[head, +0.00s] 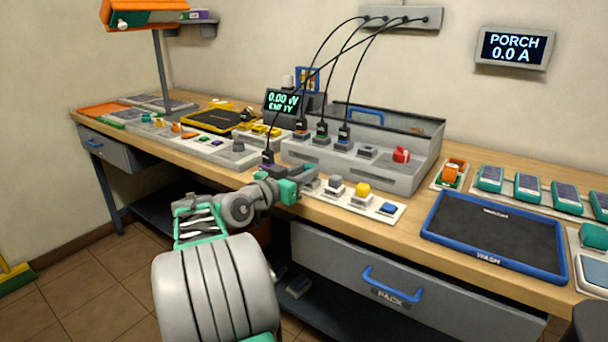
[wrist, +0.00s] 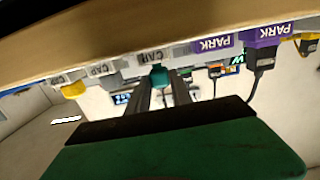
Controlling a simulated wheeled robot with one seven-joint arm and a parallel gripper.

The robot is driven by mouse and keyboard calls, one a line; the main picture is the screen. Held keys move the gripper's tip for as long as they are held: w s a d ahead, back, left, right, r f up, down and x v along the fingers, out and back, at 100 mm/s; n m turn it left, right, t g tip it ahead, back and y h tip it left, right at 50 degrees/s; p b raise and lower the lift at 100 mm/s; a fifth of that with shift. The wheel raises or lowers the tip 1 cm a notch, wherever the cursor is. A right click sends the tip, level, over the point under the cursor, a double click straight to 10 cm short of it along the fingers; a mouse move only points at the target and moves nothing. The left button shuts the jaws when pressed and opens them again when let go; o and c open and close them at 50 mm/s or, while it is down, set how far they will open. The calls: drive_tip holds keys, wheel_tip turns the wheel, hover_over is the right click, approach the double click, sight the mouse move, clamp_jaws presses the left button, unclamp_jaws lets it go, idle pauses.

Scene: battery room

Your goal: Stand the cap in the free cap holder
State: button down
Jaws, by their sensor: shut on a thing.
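My gripper (head: 312,174) is at the front edge of the bench, by the left end of the white strip (head: 378,207) of cap holders. In the wrist view its two fingers (wrist: 160,92) are closed on a small teal thing, seemingly the cap (wrist: 159,76), in front of a holder labelled CAP (wrist: 150,57). I cannot tell whether the cap touches that holder. In the head view the held cap is hidden or too small to tell. A yellow cap (head: 362,188) stands on the strip; it also shows in the wrist view (wrist: 73,90).
The grey cable box (head: 375,170) is behind. A blue-rimmed WASH mat (head: 525,267) lies to the right.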

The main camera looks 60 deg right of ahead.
drive_tip(key=shift+f+b, duration=0.55)
drive_tip(key=shift+f, duration=0.05)
drive_tip(key=c, duration=1.4)
unclamp_jaws()
drive_tip(key=shift+c, duration=0.2)
drive_tip(key=b+v, duration=0.3)
drive_tip(key=v, duration=0.8)
drive_tip(key=shift+b, duration=0.3)
